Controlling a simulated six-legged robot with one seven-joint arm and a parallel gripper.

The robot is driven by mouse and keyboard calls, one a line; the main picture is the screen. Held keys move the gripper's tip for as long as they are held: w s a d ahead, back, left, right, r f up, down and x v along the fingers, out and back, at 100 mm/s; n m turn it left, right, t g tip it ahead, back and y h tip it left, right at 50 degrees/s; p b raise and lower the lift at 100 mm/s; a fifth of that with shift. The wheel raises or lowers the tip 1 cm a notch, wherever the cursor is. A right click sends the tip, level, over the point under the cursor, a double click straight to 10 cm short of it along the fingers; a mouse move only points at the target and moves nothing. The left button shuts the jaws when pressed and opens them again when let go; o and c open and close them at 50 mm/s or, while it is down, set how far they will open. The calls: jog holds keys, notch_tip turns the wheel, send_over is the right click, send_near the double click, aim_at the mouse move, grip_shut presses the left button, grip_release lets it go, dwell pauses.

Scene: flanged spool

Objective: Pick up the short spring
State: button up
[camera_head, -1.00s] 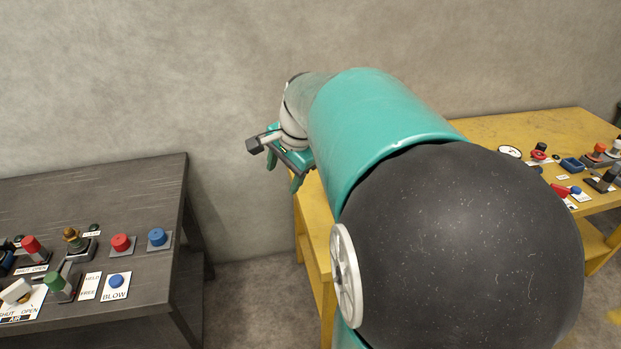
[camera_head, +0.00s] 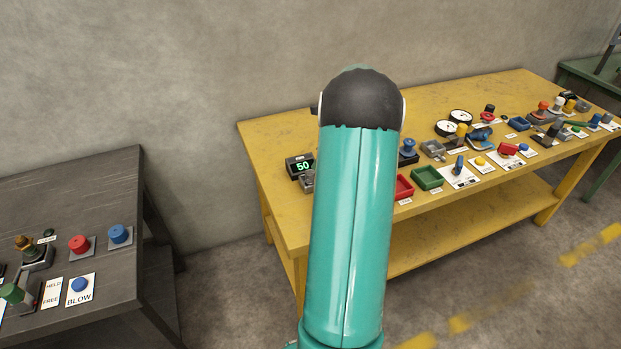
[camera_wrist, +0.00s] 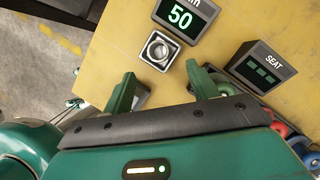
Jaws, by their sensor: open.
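I cannot make out a short spring in either view. My gripper (camera_wrist: 161,88) shows in the wrist view with its two green fingers apart and nothing seen between them. Just beyond the fingertips, a square metal block with a round socket (camera_wrist: 159,50) sits on the yellow table (camera_wrist: 120,45). I cannot tell what is inside the socket. In the head view my gripper is hidden behind my arm.
A display reading 50 (camera_head: 300,166) stands at the table's left end. A SEAT display (camera_wrist: 262,67) is right of the fingers. Red (camera_head: 403,187) and green (camera_head: 427,178) trays, gauges and controls fill the table's right. A dark table (camera_head: 100,190) stands left.

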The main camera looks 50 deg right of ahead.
aim_at(311, 171)
jog(key=x, duration=0.8)
jog(key=shift+w+a, duration=0.15)
jog(key=shift+w, duration=0.1)
jog(key=shift+c, duration=0.2)
jog(key=c, duration=1)
